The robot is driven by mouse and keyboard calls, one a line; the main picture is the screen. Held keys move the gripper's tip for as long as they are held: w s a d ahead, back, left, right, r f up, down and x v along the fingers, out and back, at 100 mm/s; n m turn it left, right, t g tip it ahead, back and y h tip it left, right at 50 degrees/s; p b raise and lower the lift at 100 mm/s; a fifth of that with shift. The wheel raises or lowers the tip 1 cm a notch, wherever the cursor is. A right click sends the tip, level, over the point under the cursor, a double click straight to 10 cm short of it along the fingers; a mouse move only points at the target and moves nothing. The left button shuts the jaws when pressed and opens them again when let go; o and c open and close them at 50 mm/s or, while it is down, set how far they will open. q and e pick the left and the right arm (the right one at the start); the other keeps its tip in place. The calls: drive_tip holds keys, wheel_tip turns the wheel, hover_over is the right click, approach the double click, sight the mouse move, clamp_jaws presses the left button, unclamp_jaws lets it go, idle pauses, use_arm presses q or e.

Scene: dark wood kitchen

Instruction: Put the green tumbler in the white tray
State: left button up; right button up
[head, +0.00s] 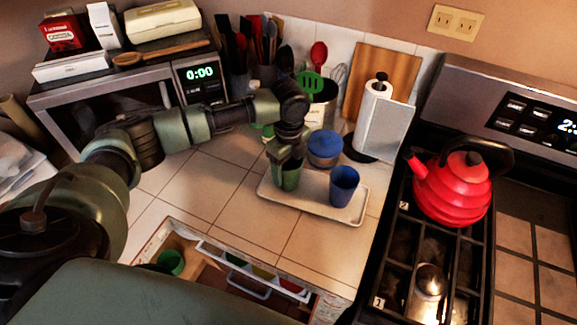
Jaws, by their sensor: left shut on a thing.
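The green tumbler (289,181) is at the left part of the white tray (313,204), upright as far as I can see. My left gripper (288,160) comes down on it from above and is shut on it. The gripper hides part of the tumbler's rim; I cannot tell whether its base touches the tray. A blue tumbler (344,186) stands on the right part of the tray. My right gripper is not in view.
A blue-lidded jar (325,148) stands just behind the tray. A paper towel holder (380,120) and the stove with a red kettle (452,188) are to the right. An open drawer (230,262) below the counter holds a green cup (171,262). Counter left of the tray is clear.

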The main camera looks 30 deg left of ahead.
use_arm(q)
drive_tip(key=shift+f, duration=0.15)
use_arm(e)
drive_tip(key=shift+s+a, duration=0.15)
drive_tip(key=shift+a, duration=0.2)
use_arm(q)
drive_tip(key=o, duration=1)
drive_tip(key=shift+f, duration=0.15)
drive_tip(key=o, duration=0.4)
drive_tip(key=shift+c, duration=0.2)
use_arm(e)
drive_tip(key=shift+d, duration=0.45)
